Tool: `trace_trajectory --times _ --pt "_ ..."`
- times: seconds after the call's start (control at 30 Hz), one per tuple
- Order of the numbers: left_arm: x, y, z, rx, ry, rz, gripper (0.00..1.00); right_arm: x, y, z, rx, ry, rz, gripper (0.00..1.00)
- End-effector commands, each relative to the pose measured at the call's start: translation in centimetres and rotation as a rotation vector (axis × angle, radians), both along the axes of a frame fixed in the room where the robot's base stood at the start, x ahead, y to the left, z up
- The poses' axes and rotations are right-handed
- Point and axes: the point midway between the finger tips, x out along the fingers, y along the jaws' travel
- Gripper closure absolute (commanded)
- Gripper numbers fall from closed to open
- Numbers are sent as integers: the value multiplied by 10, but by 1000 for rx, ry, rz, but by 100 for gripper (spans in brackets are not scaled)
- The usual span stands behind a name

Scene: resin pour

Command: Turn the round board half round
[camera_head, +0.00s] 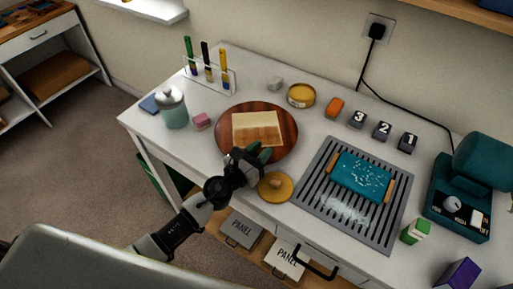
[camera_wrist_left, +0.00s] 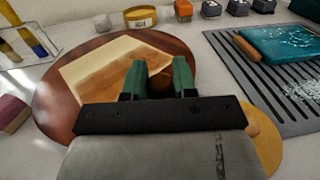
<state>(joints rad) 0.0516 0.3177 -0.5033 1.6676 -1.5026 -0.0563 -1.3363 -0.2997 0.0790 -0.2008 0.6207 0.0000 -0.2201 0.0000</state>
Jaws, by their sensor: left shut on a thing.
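The round board (camera_head: 228,122) is a reddish-brown wooden disc lying on the white table; it also shows in the left wrist view (camera_wrist_left: 60,95). A cream and brown rectangular panel (camera_head: 257,128) lies on it, and the panel fills much of the wrist view's left middle (camera_wrist_left: 105,70). My left gripper (camera_head: 258,155) is at the board's front edge. Its green fingers (camera_wrist_left: 159,78) are shut on a small brown rounded part that appears to belong to the board, partly hidden between them. My right gripper is not in view.
A yellow round lid (camera_head: 275,187) lies close to the right of my left gripper. A grey ribbed tray (camera_head: 323,207) holds a teal board (camera_head: 362,176) further right. A pink block (camera_head: 202,121) and a teal-grey jar (camera_head: 174,112) stand left of the round board.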

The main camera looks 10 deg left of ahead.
Motion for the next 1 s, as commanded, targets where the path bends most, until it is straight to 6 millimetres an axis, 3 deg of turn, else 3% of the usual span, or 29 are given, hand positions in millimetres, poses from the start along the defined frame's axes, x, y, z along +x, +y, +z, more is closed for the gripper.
trace_trajectory --times 0.3,0.33,0.47,0.77,1.0 --pt "0 -1 0 -1 0 -1 100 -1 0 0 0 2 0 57" --pt "0 -1 0 -1 0 -1 70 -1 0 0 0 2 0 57" --pt "0 -1 0 -1 0 -1 51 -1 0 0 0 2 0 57" --pt "-2 1 0 0 0 -1 51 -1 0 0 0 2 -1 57" --pt "-33 16 -3 0 3 -2 51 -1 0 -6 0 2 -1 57"
